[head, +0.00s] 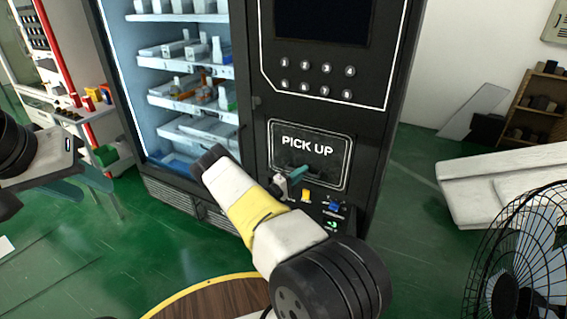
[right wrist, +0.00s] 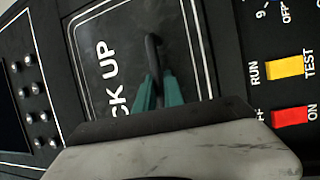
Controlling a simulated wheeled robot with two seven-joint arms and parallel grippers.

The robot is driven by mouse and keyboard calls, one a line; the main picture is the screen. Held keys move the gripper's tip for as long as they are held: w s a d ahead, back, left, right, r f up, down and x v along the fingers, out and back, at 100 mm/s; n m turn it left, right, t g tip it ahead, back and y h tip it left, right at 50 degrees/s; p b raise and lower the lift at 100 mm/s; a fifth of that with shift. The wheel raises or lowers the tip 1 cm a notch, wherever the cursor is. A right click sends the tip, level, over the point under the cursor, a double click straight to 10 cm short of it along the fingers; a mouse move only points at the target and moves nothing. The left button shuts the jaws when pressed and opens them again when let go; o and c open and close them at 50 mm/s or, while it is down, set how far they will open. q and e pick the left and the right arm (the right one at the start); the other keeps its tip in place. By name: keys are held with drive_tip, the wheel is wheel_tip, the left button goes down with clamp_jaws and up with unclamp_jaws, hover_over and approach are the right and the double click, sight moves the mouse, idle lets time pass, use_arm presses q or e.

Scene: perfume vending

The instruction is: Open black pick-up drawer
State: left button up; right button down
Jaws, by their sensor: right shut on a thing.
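The black pick-up drawer (head: 315,150) is a panel with white PICK UP lettering on the front of the vending machine (head: 258,75). It looks flush with the front. In the right wrist view the drawer (right wrist: 98,60) shows a dark handle (right wrist: 152,48) standing out from it. My right gripper (right wrist: 158,88) has its green fingers closed around that handle; it also shows in the head view (head: 298,173), partly hidden by my arm. My left gripper (head: 90,175) is at the far left, away from the machine, with its green fingers spread.
Below the drawer are a yellow switch (head: 306,195) and a blue one (head: 336,206); the right wrist view also shows a red switch (right wrist: 290,117). A fan (head: 525,260) stands at lower right. A round wooden table (head: 215,298) is in front. Green floor is clear between.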

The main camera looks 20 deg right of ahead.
drive_tip(key=shift+s+a, duration=0.1)
idle(0.7)
drive_tip(key=s+a, duration=1.7)
drive_tip(key=a, duration=0.2)
drive_tip(key=shift+a, duration=0.35)
drive_tip(key=c, duration=1.5)
unclamp_jaws()
drive_tip(key=shift+w, duration=0.1)
drive_tip(key=shift+o, duration=0.2)
drive_tip(key=v, duration=0.7)
drive_tip(key=shift+a, duration=0.35)
drive_tip(key=shift+f, duration=0.1)
